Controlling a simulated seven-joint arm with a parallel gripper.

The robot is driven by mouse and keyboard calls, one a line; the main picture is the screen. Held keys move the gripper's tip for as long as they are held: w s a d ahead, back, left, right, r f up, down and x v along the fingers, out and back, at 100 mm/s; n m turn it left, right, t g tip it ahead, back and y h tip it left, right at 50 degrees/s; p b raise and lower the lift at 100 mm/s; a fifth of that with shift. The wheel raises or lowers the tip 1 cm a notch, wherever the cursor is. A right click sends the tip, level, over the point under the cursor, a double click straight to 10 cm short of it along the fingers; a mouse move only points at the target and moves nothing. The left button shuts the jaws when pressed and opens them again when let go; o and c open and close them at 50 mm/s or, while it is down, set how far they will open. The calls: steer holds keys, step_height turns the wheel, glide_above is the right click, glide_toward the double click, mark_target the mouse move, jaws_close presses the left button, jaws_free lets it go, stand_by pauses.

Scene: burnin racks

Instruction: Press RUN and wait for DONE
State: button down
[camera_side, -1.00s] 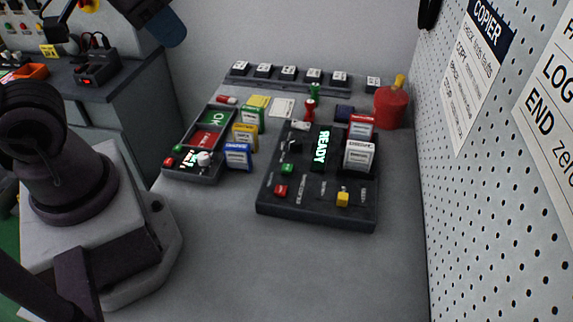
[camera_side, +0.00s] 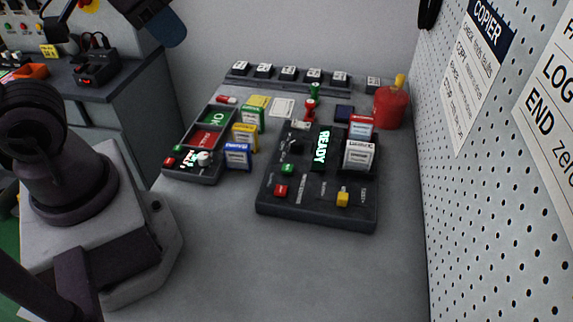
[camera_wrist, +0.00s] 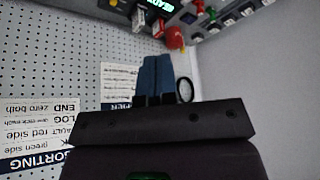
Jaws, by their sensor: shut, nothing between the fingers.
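The dark console (camera_side: 315,212) stands on the grey bench in the side view, with a lit display (camera_side: 320,147) reading READY. On its face are a green button (camera_side: 288,168), a red button (camera_side: 281,190) and a yellow knob (camera_side: 343,199); their labels are too small to read. A white-faced block (camera_side: 358,155) and a red-topped block (camera_side: 361,127) stand at its right side. My gripper's blue fingers (camera_wrist: 157,78) are shut and empty in the wrist view, clear of the console. Part of the console and its display (camera_wrist: 150,8) show at the top there.
A tray (camera_side: 207,180) with lit signs and small buttons lies left of the console, with blue, yellow and green blocks beside it. A red can (camera_side: 391,107) stands behind right. A pegboard wall (camera_side: 480,200) bounds the right. The front bench is clear.

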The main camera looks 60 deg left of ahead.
stand_by(0.7)
steer(key=w+a+f+g+y, duration=0.25)
steer(key=w+a+f, duration=0.2)
steer(key=f, duration=0.45)
steer(key=n+t+h, duration=0.2)
steer(key=t+h, duration=0.3)
steer(key=h, duration=0.3)
glide_above(286, 165)
step_height(286, 165, down, 10)
steer(key=shift+d+f+g, duration=0.1)
steer(key=shift+g, duration=0.15)
steer(key=shift+f, duration=0.1)
steer(key=shift+y, duration=0.25)
steer(key=shift+f, duration=4.35)
